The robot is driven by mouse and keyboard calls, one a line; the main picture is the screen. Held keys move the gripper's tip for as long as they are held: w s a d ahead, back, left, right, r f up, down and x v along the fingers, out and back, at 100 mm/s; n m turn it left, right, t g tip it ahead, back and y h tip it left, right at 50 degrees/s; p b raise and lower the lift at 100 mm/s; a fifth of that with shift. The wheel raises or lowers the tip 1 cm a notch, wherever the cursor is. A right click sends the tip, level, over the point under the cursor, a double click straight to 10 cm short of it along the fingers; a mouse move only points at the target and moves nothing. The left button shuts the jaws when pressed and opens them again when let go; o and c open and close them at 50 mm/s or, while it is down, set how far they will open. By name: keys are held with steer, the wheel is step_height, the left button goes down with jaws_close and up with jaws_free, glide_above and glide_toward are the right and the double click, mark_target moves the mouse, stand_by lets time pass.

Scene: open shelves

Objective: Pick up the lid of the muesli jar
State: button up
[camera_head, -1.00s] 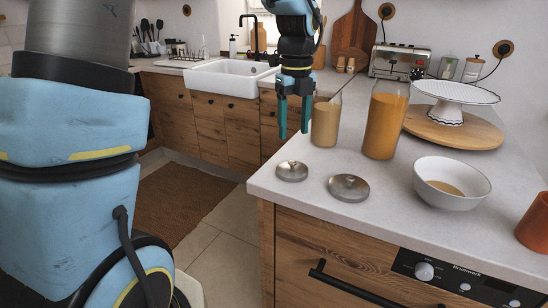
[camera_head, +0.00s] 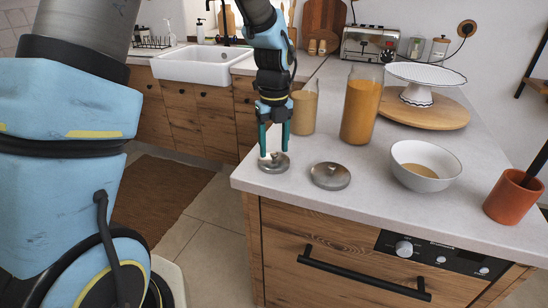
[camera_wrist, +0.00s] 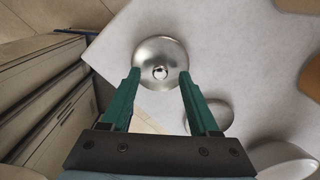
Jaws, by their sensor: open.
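Two round metal lids with knobs lie on the counter. The smaller left lid (camera_head: 275,165) is at the counter's front left corner, with the larger right lid (camera_head: 330,176) beside it. My gripper (camera_head: 273,152) is open, pointing down just over the left lid. In the wrist view the left lid (camera_wrist: 160,50) lies ahead of my spread fingertips (camera_wrist: 159,76), its knob roughly centred between them. Contact cannot be told. Behind stand two open jars, a shorter one with pale tan contents (camera_head: 302,112) and a taller orange one (camera_head: 360,108). Which holds muesli is unclear.
A white bowl (camera_head: 425,161) stands right of the lids, with a terracotta pot (camera_head: 512,199) farther right. A cake stand (camera_head: 424,73) on a round wooden board (camera_head: 440,116) is behind. The counter edge (camera_head: 243,186) is close to the left lid.

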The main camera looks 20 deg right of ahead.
steer(key=shift+f, duration=0.85)
steer(key=shift+c, duration=0.2)
jaws_close()
